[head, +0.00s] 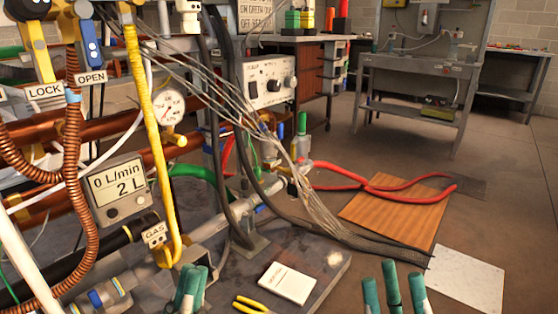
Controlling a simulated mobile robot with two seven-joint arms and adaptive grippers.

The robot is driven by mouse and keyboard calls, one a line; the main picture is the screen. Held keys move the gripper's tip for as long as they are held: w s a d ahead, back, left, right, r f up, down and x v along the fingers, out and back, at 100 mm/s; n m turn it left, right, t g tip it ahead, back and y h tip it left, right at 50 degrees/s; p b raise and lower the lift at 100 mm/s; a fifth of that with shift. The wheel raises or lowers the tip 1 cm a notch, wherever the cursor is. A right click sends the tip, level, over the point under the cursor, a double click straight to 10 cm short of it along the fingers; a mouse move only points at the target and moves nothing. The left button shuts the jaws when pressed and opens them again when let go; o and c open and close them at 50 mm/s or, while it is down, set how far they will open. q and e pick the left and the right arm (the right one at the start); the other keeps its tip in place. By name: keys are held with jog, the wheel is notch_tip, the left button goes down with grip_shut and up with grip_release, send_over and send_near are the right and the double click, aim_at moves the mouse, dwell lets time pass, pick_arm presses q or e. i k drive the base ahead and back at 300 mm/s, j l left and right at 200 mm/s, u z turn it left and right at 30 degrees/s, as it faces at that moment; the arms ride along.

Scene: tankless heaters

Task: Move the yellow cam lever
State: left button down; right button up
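A yellow lever (38,52), which looks like the yellow cam lever, is at the top left of the head view, above a tag reading LOCK (45,91). A blue lever (90,45) is beside it, above a tag reading OPEN (91,78). Its upper end is near the picture's top edge. My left gripper (191,288) is low at the bottom edge, well below and right of the yellow lever. Its teal fingers look close together and overlap, so I cannot tell its opening. My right gripper (394,292) is open and empty at the bottom right, far from the lever.
A yellow gas pipe (150,110), brown corrugated hoses (72,150), a gauge (170,107) and a flow meter (118,190) crowd the left. Grey cables (310,205) run down to the right. A booklet (288,283) and yellow-handled pliers (252,305) lie low in the middle. Floor is open at right.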

aim_at(295, 151)
jog(key=i+l+u, duration=0.25)
jog(key=i+l, duration=0.25)
jog(key=i+l+u, duration=0.25)
jog(key=i+l, duration=0.2)
jog(key=l, duration=0.25)
jog(key=i+l+u, duration=0.3)
jog(key=l, duration=0.45)
jog(key=i+l+u, duration=0.1)
jog(key=i+l, duration=0.2)
jog(key=i+l+u, duration=0.15)
jog(key=l, duration=0.35)
